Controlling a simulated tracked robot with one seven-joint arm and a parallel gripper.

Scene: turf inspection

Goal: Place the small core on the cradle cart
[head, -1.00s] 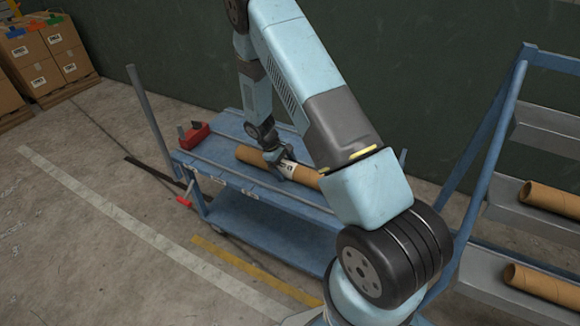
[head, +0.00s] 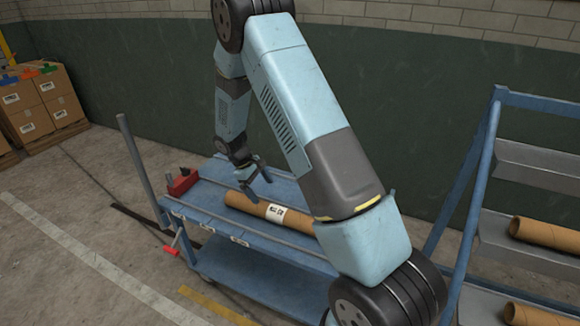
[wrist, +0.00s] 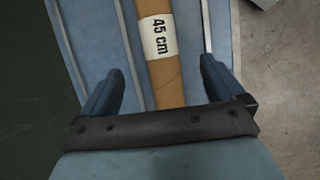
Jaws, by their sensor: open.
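A brown cardboard core (head: 243,203) with a white label lies lengthwise on the top deck of the blue cradle cart (head: 205,213). In the wrist view the core (wrist: 165,83) carries a label reading "45 cm" and lies between two ridges of the cart deck (wrist: 98,30). My gripper (head: 258,186) is above the core, apart from it. Its two fingers (wrist: 162,85) are open, one on each side of the core in the picture, with nothing held. My arm hides the core's right end in the head view.
A blue rack (head: 475,185) at the right holds brown tubes (head: 545,233) on grey shelves. A red object (head: 183,182) sits on the cart's far left corner. Cardboard boxes (head: 40,105) stand at the far left. The floor (head: 60,200) left of the cart is clear.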

